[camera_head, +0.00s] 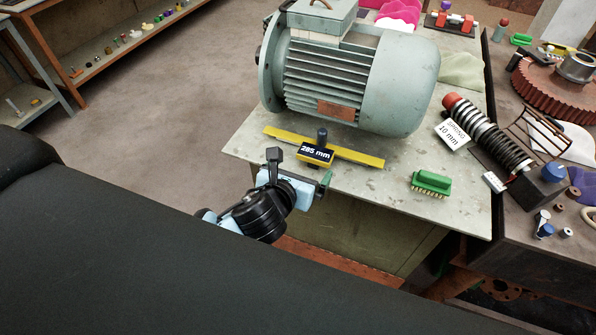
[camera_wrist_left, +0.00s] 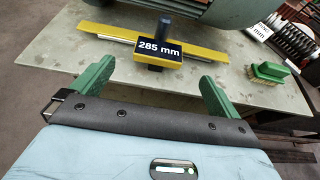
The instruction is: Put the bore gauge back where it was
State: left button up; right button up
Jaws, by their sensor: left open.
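The bore gauge (camera_head: 349,153) is a long yellow bar with a dark knob and a black display reading 285 mm. It lies on the grey table (camera_head: 263,138) in front of the green motor, and it also shows in the left wrist view (camera_wrist_left: 205,56), ahead of the fingers. My left gripper (camera_head: 303,176) is at the table's front edge, on the near side of the gauge and apart from it. Its two green fingers are spread and empty in the left wrist view (camera_wrist_left: 155,80). My right gripper is not in view.
The large green motor (camera_head: 340,75) stands close behind the gauge. A green brush (camera_head: 431,183) lies to the right. A shock absorber with a red end (camera_head: 488,132) and a red-brown gear (camera_head: 560,92) are further right. Bare tabletop lies between the gauge and the brush.

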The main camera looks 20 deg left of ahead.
pick_arm(q)
jog(key=shift+v, duration=0.75)
jog(key=shift+f, duration=0.1)
jog(key=s+a+f+n+g, duration=0.2)
jog(key=s+f+n, duration=0.9)
jog(key=n, duration=0.6)
jog(key=s+a+f+n+g+h, duration=0.1)
jog(key=s+a+f+n, duration=0.2)
jog(key=s+f+n, duration=0.8)
jog(key=n, duration=0.6)
jog(key=shift+f+g, duration=0.3)
jog(key=shift+g, duration=0.1)
